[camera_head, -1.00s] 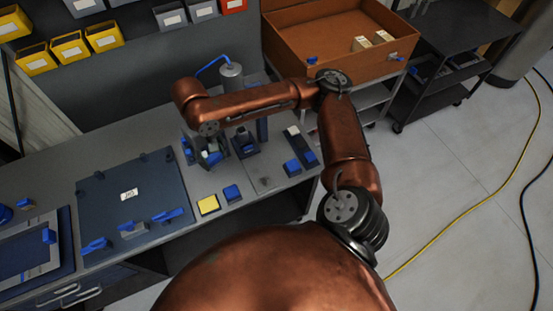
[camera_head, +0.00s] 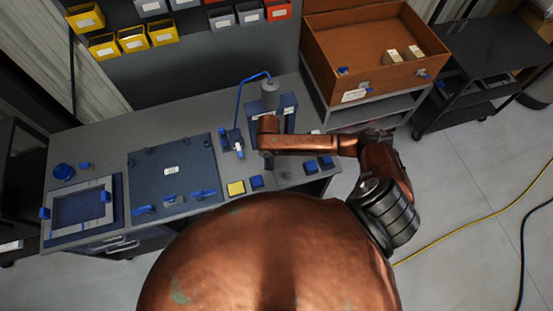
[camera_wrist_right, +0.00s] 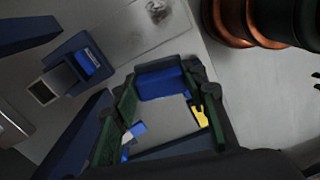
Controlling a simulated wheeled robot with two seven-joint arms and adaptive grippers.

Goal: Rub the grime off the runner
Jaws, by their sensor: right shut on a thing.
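A dark smudge of grime (camera_wrist_right: 158,12) marks a light grey surface at the top of the right wrist view. In the head view a small dark spot (camera_head: 286,175) shows near the bench's front edge; the runner's outline is not clear. My right gripper (camera_wrist_right: 165,95) is shut on a blue block, whose blue face (camera_wrist_right: 162,83) shows between the green-lined fingers. The smudge lies apart from the fingers in that view. In the head view my copper right arm hides most of this gripper over the bench. My left gripper is not in view.
A yellow block (camera_head: 236,188) and a blue block (camera_head: 256,182) lie left of the spot, two blue blocks (camera_head: 318,165) right of it. A dark blue board (camera_head: 172,180) lies further left. A blue holder (camera_wrist_right: 75,66) stands near the gripper. A brown open box (camera_head: 360,40) stands behind right.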

